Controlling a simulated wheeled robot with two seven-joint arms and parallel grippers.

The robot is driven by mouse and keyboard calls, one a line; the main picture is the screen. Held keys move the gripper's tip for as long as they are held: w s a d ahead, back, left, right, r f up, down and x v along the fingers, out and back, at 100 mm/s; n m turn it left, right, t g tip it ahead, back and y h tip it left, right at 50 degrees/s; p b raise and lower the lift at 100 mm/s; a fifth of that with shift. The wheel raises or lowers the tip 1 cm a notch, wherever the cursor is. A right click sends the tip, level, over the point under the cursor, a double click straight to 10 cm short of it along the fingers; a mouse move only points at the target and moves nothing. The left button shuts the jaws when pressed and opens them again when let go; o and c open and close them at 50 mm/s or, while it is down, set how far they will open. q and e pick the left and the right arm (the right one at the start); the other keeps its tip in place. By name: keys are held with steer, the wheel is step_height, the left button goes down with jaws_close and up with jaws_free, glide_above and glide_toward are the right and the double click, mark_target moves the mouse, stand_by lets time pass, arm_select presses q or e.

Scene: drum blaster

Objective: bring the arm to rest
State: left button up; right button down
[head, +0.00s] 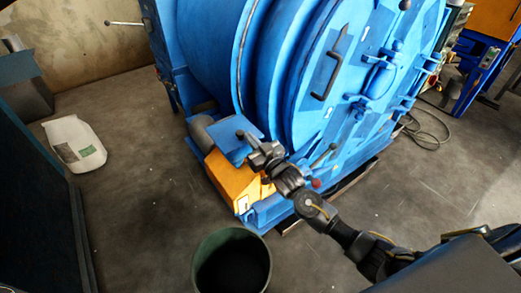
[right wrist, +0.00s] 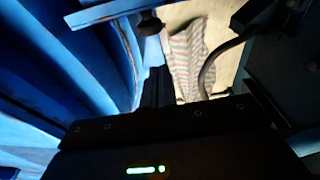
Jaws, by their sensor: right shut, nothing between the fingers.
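The blue drum blaster (head: 285,60) fills the top middle of the head view, with a round door (head: 370,85) and a black door handle (head: 327,75). My right arm reaches in from the lower right. Its right gripper (head: 243,137) is in front of the machine's lower front, near a small blue plate and above an orange box-like part (head: 232,180). In the right wrist view the fingers (right wrist: 157,85) are together with nothing between them. Whether the gripper touches the machine cannot be told. My left gripper is not in view.
A dark green bin (head: 232,262) stands at the bottom middle. A white container (head: 75,143) lies on the floor at left. Open floor (head: 440,190) lies at right, with a cable (head: 428,135) near the machine.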

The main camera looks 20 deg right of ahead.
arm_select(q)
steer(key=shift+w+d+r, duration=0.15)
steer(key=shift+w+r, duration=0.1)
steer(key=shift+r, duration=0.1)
arm_select(e)
steer(key=v, duration=0.2)
steer(key=f+v, duration=0.1)
steer(key=v, duration=0.2)
steer(key=shift+w, duration=0.15)
